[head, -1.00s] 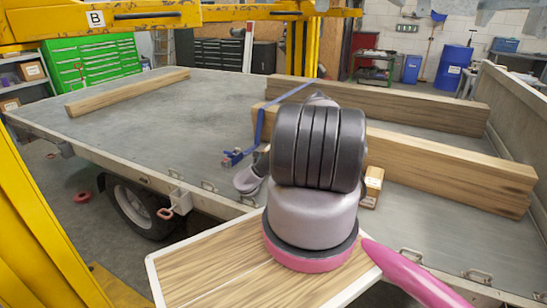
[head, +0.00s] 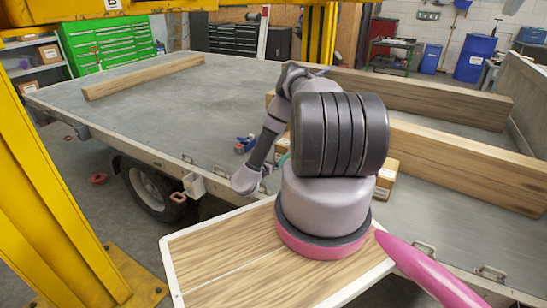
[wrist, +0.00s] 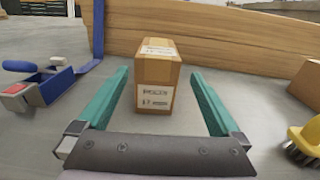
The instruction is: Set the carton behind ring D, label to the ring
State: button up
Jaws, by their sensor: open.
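The carton (wrist: 155,72) is a small brown cardboard box standing upright in the wrist view. A white printed label is on its face toward me, and another pale label is on top. My gripper (wrist: 159,76) is open, with its teal fingers left and right of the carton's near end; I see no contact. In the head view my arm hides most of the gripper. A cardboard box (head: 386,180) shows there right of my arm; I cannot tell which box it is. Metal rings (head: 422,250) line the trailer's near edge. I cannot read a letter D on any.
A blue strap ratchet (wrist: 45,82) lies left of the gripper. A yellow brush (wrist: 306,144) and another box (wrist: 307,84) are at the right. A long timber beam (wrist: 210,38) runs behind the carton. The left trailer bed (head: 150,110) is mostly clear.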

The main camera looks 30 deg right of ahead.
jog(key=shift+v, duration=1.15)
jog(key=w+a+r+n+t+y, duration=0.35)
jog(key=w+r+t, duration=0.3)
jog(key=r, duration=0.45)
jog(key=w+a+r+n+t+y, duration=0.2)
jog(key=w+a+r+t+y, duration=0.25)
jog(key=w+r, duration=0.45)
jog(key=s+a+r+n+y, duration=0.1)
jog(key=a+r+n+y, duration=0.7)
jog(key=a+r+y, duration=0.3)
jog(key=s+a+r+n+y, duration=0.2)
jog(key=a+r+n+y, duration=0.65)
jog(key=r+y, duration=0.4)
jog(key=s+a+r+n+g+y, duration=0.4)
jog(key=s+a+r+n+g, duration=0.55)
jog(key=s+n+g, duration=0.35)
jog(key=s+a+n+g+h, duration=0.35)
jog(key=s+g+h, duration=0.2)
jog(key=s, duration=0.65)
jog(key=s+d+f+n+h, duration=0.2)
jog(key=s+d+n+h, duration=0.1)
jog(key=s+d+h, duration=0.4)
jog(key=s+d+r+n+t+h, duration=0.2)
jog(key=s+d+t+h, duration=0.3)
jog(key=d, duration=0.6)
jog(key=shift+s+d+r+t, duration=0.2)
jog(key=shift+s+r+t, duration=0.15)
jog(key=shift+s, duration=0.55)
